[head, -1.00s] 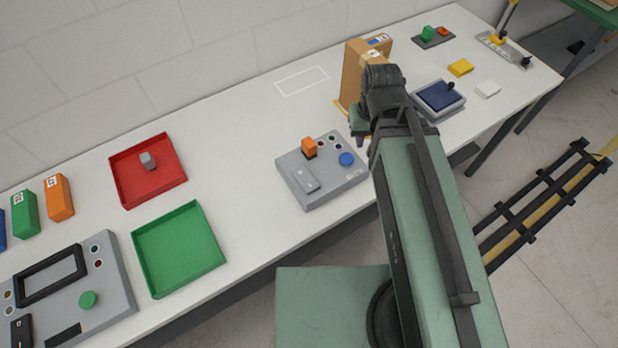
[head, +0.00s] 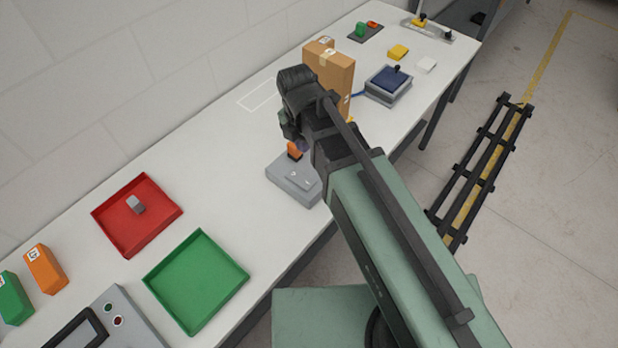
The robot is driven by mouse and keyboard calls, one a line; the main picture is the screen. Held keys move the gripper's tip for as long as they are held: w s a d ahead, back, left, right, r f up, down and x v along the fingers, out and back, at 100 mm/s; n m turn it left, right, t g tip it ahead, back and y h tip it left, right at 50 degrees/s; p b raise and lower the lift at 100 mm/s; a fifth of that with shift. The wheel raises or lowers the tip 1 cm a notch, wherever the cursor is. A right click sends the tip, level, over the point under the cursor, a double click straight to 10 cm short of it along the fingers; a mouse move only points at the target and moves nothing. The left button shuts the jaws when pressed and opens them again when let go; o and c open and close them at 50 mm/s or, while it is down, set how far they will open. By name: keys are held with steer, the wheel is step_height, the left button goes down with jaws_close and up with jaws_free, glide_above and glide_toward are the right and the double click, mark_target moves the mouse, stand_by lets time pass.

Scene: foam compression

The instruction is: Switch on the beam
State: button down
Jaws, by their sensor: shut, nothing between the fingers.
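A grey control box (head: 294,183) stands near the front edge of the white table. It carries an orange switch or knob (head: 294,150) and a light grey plate on its top. Which control belongs to the beam I cannot tell. My gripper (head: 290,128) is at the back of this box, just behind the orange part in the picture, and is shut and empty. My wrist and arm hide the box's right side, with its small lamps and most of its blue button. Whether my gripper touches anything there cannot be seen.
A cardboard box (head: 335,75) stands close behind my wrist. A blue-topped device (head: 388,84) is to its right. A red tray (head: 165,223) holding a small grey block (head: 136,204) and an empty green tray (head: 238,277) lie left. The table between red tray and control box is clear.

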mark_target(309, 183)
steer(key=f+b, duration=0.9)
steer(key=s+d+f+b, duration=0.1)
steer(key=f+b, duration=0.4)
steer(key=shift+f, duration=0.1)
